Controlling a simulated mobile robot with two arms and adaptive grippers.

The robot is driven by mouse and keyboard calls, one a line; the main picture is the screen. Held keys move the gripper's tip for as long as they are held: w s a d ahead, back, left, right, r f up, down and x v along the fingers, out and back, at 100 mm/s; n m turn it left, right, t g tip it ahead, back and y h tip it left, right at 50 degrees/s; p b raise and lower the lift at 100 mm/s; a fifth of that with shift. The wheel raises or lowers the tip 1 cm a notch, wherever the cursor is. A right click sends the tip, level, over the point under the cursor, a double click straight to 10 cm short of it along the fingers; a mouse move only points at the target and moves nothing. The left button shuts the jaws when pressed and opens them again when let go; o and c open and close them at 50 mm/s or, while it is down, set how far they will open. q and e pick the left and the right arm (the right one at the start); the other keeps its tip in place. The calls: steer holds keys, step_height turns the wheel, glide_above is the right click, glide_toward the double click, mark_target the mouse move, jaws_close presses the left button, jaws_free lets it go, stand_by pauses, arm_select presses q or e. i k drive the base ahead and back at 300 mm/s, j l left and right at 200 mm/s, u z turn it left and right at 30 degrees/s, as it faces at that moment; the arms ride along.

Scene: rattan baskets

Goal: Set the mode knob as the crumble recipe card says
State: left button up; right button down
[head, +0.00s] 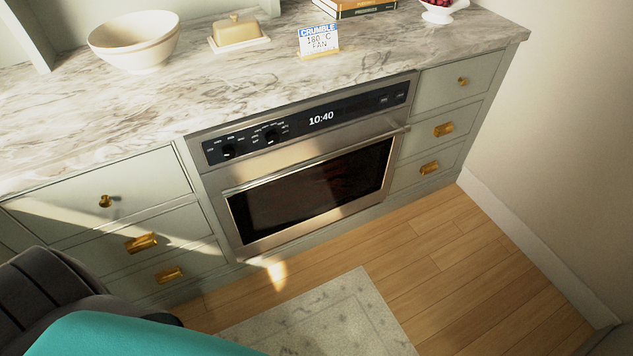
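The recipe card (319,41) stands on the marble counter in a small wooden holder and reads "CRUMBLE 180 C FAN". The oven (308,190) is built in below the counter with its door shut. Its dark control panel (355,108) shows 10:40. Two dark knobs sit on the panel's left part, a left knob (228,151) and a right knob (270,136), each with small labels around it. The labels and pointer positions are too small to read, so I cannot tell which is the mode knob. Neither gripper is in view.
On the marble counter (220,85) stand cream bowls (134,40), a butter dish (238,33), books (354,8) and a white bowl of red fruit (437,10). Drawers with brass handles flank the oven. A pale rug (320,318) lies on the wooden floor. A wall is at the right.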

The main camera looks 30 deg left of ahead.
mark_target(228, 152)
steer(key=u, duration=1.4)
